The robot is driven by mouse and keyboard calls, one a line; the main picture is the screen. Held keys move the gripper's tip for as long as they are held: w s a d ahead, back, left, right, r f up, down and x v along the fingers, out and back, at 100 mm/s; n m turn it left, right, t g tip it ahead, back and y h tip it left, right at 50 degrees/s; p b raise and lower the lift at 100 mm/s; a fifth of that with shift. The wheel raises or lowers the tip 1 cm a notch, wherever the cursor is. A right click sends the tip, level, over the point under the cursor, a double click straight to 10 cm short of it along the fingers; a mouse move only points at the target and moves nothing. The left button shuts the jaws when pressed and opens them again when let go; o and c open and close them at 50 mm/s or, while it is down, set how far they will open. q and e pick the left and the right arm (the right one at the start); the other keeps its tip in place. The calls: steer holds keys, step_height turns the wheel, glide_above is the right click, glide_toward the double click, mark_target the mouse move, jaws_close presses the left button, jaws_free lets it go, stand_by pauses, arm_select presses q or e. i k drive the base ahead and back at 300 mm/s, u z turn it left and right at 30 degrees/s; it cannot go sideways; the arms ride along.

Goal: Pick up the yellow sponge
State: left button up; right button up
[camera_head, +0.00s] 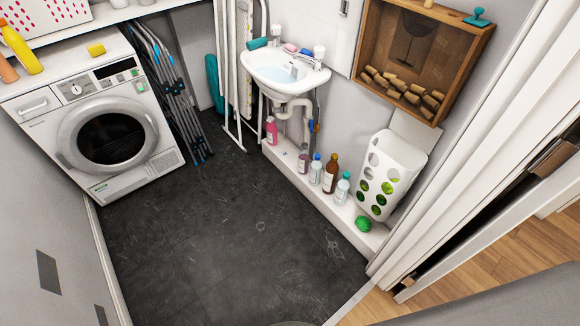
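The yellow sponge (96,49) lies on top of the white dryer (60,72), near the back right of its top surface. It looks like a small yellow block and nothing covers it. A yellow bottle (20,48) stands to its left on the same top. Neither of my grippers shows in the head view, so I cannot see their state.
Folded drying racks (168,85) lean right of the dryer. A white sink (284,72) hangs on the back wall. Several bottles stand on a low ledge (300,170) beside a white perforated holder (390,175). The dark floor (210,230) is clear.

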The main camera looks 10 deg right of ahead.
mark_target(96, 50)
steer(key=u, duration=0.25)
steer(key=i, duration=0.85)
steer(key=z, duration=0.25)
